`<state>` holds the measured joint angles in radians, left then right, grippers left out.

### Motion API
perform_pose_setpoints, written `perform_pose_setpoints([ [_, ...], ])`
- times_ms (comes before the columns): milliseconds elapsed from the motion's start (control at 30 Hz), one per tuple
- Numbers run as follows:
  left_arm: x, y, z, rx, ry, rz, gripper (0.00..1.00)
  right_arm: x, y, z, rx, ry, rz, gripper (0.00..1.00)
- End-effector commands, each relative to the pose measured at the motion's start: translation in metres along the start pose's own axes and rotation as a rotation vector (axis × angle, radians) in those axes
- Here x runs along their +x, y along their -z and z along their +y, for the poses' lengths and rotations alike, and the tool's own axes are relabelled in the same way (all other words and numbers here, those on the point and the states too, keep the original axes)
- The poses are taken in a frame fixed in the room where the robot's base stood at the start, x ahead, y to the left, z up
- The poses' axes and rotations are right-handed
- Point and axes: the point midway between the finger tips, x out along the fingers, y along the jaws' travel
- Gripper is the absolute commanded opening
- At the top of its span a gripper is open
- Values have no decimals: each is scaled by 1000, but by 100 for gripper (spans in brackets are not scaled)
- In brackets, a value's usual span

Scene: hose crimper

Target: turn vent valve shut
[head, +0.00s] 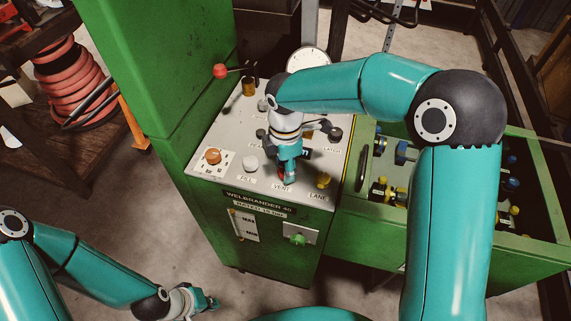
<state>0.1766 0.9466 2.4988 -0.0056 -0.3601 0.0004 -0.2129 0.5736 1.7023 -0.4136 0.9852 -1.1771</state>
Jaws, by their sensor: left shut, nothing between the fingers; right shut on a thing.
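The vent valve (281,170) is on the light grey panel (215,183) of the green crimper, just above the VENT label. Only a small reddish-dark part of it shows; my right gripper (288,178) covers the rest. The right gripper points down at the panel and is shut on the vent valve. The valve's handle angle cannot be told. My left gripper (210,302) is low at the left, over the floor, well away from the panel, shut and empty.
A white knob (250,164) at FILL and a yellow valve (323,181) flank the vent valve. A green bin (480,240) with fittings stands right.

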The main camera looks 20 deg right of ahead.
Motion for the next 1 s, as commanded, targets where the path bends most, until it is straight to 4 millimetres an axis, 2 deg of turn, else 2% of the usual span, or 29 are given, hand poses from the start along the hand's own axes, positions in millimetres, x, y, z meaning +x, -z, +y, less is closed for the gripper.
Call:
perform_pose_setpoints([
  [300, -4, 0, 1, 0, 0, 0, 0, -2, -1, 2, -117, -8, 0, 4],
  [800, -4, 0, 1, 0, 0, 0, 0, -2, -1, 2, -137, -9, -2, 4],
  [833, -4, 0, 2, 0, 0, 0, 0, -2, -1, 2, -137, -9, -1, 44],
  [933, -4, 0, 1, 0, 0, 0, 0, -2, -1, 2, -136, -7, -1, 60],
  [1000, -4, 0, 1, 0, 0, 0, 0, -2, 0, 2, -136, -6, -1, 64],
])
